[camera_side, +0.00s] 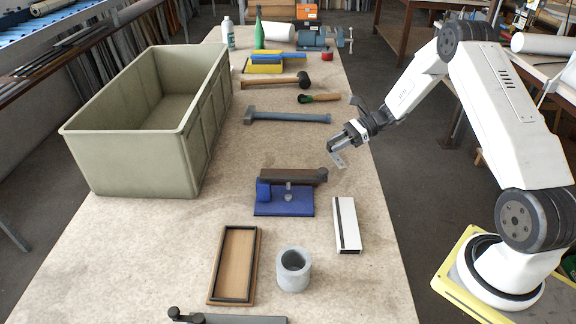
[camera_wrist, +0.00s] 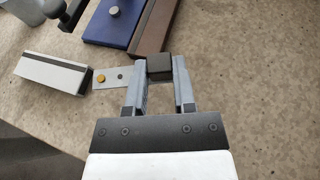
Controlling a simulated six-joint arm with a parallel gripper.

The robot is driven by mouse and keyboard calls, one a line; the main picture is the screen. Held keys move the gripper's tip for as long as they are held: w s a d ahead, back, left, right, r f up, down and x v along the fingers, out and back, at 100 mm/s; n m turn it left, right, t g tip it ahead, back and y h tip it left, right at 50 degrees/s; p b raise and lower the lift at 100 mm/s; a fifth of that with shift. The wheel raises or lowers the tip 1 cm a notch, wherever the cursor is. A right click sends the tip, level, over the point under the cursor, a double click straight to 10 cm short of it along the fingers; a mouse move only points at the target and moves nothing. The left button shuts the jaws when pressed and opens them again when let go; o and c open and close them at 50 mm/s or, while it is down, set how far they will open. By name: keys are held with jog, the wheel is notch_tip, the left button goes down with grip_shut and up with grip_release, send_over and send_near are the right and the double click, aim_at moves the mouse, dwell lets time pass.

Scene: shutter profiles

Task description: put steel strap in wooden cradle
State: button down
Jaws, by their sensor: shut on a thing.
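The steel strap (camera_side: 340,159) is a small flat grey plate held at the tip of my gripper (camera_side: 337,145), above the right part of the table. The wooden cradle appears to be the shallow wood-floored tray (camera_side: 235,262) at the front. It looks empty and lies well to the lower left of my gripper.
A blue fixture (camera_side: 284,200) with a brown bar (camera_side: 290,176) and a white slotted profile (camera_side: 347,224) lie between my gripper and the tray. A grey ring (camera_side: 293,270) stands beside the tray. A big green crate (camera_side: 135,150) fills the left; hammers lie behind.

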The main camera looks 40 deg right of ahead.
jog(key=s+a+r+n+g+h, duration=0.3)
jog(key=a+r+n+g, duration=0.2)
jog(key=a+n+g, duration=0.35)
jog(key=s+a+r+n+g+h, duration=0.3)
jog(key=a+r+n+g+h, duration=0.15)
jog(key=a+n+g, duration=0.45)
jog(key=s+a+f+m+t+y, duration=0.2)
jog(key=s+a+m+t+y, duration=0.5)
jog(key=s+a+m+t, duration=0.3)
jog(key=shift+s+a+m+t+y, duration=0.3)
jog(key=shift+a+m+t, duration=2.1)
jog(key=shift+m+t, duration=1.15)
jog(key=shift+f, duration=0.1)
jog(key=w+a+f, duration=0.1)
jog(key=w+f, duration=0.1)
jog(key=w, duration=0.1)
jog(key=w+a+f, duration=0.2)
jog(key=w+f, duration=0.1)
jog(key=w, duration=0.1)
jog(key=w+a+f, duration=0.1)
jog(key=w+f, duration=0.2)
jog(key=w, duration=0.1)
jog(key=shift+w+a, duration=0.2)
jog(key=shift+a, duration=0.1)
jog(key=shift+w+a+f, duration=0.2)
jog(key=shift+w+f, duration=0.35)
jog(key=shift+f, duration=0.1)
